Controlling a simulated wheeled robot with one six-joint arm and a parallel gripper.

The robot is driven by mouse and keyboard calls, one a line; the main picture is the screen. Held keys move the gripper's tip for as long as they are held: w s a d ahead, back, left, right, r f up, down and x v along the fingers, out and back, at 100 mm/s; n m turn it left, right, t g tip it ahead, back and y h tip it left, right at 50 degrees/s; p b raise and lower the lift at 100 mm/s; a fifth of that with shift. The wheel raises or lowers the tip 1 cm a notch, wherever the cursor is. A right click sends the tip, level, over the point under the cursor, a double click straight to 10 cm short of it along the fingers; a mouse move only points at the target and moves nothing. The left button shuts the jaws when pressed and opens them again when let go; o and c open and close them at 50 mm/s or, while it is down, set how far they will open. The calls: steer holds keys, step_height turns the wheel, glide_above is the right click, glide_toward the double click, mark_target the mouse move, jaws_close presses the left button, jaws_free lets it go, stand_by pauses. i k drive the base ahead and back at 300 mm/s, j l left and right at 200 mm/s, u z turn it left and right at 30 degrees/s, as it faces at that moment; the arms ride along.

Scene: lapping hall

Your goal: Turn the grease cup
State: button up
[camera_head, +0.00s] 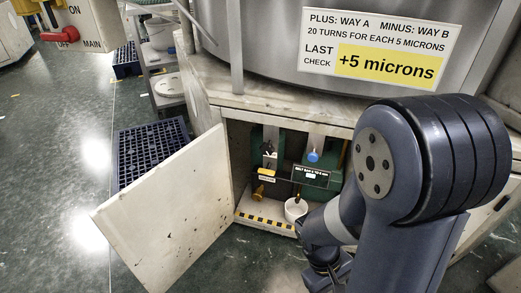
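An open cabinet under the big round machine holds two green units. A small brass fitting (259,192) sticks out low on the left one, below a yellow label. A blue round knob (314,155) sits on the right one, above a dark sign too small to read. I cannot tell for sure which part is the grease cup. A white cup or pot (296,210) stands on the cabinet floor, partly beside my arm. My wrist is in front of the cabinet's lower right, and I cannot make out any gripper fingers.
The cabinet door (165,212) hangs open to the left. A black-and-yellow striped edge (263,222) runs along the cabinet floor. A sign (380,46) above reads last check +5 microns. A dark blue grate (150,150) lies behind the door. The floor at left is clear.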

mark_target(258, 194)
steer(key=k+j, duration=0.1)
steer(key=i+l, duration=0.15)
steer(key=i, duration=0.35)
steer(key=i+l+z, duration=0.1)
steer(key=i, duration=0.35)
steer(key=l, duration=0.1)
